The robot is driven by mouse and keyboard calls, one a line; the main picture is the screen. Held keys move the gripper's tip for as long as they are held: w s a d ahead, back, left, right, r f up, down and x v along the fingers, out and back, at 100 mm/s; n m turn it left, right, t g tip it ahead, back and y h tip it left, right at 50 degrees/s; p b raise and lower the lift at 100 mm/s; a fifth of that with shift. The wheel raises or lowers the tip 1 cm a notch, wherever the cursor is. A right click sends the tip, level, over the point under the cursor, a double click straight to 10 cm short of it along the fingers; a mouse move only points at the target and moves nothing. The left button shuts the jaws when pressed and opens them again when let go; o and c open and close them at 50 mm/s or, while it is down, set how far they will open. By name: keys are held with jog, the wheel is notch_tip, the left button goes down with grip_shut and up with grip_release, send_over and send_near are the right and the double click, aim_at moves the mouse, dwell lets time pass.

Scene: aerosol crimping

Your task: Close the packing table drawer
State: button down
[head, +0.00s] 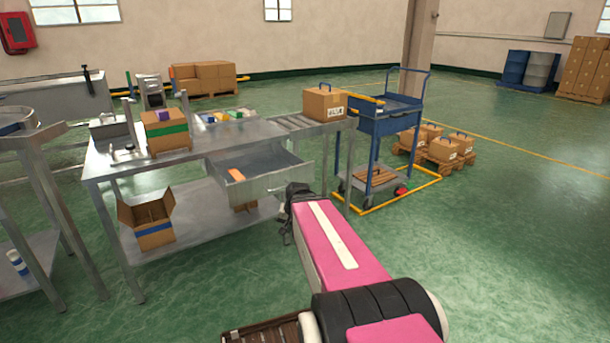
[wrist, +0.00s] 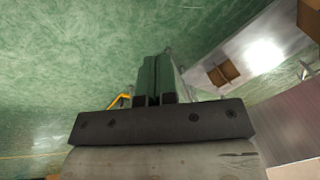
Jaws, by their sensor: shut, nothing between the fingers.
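The packing table (head: 120,165) is a grey metal bench left of centre in the head view. Its drawer (head: 275,183) is pulled out toward me, with the front panel and handle showing and an orange item (head: 236,175) inside. My gripper (head: 290,193) is at the right end of the drawer front; I cannot tell whether it touches it. In the wrist view my gripper (wrist: 158,80) has its green-looking fingers together, with nothing held. Metal surfaces of the bench area show at the right of that view, but I cannot tell the drawer's parts there for sure.
A closed carton (head: 325,104) stands on rollers at the tabletop's right end. A blue cart (head: 385,122) stands just right of the table, inside a yellow floor frame. An open carton (head: 150,222) sits on the lower shelf. Green floor (head: 490,240) at right is clear.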

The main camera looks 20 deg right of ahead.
jog(key=w+d+r+m+t, duration=0.3)
jog(key=w+d+r+m, duration=0.25)
jog(key=d+r, duration=0.35)
jog(key=w+d+r+m+t, duration=0.45)
jog(key=w+d+r, duration=0.2)
jog(key=d, duration=0.35)
send_near(307, 174)
jog(key=shift+g, duration=0.45)
jog(key=x, duration=0.5)
jog(key=shift+w+d+f, duration=0.1)
jog(key=shift+w+f, duration=0.15)
jog(key=shift+w+a, duration=0.25)
jog(key=shift+w, duration=0.3)
jog(key=shift+w, duration=0.1)
jog(key=w+a, duration=0.2)
jog(key=w, duration=0.7)
jog(key=w+a, duration=0.2)
jog(key=w, duration=0.8)
jog(key=w+a, duration=0.2)
jog(key=w, duration=0.7)
jog(key=shift+w+a, duration=0.25)
jog(key=shift+a, duration=0.1)
jog(key=shift+w+a+r, duration=0.1)
jog(key=shift+w+a, duration=0.05)
jog(key=shift+w, duration=0.3)
jog(key=shift+w+a, duration=0.15)
jog(key=shift+w, duration=0.3)
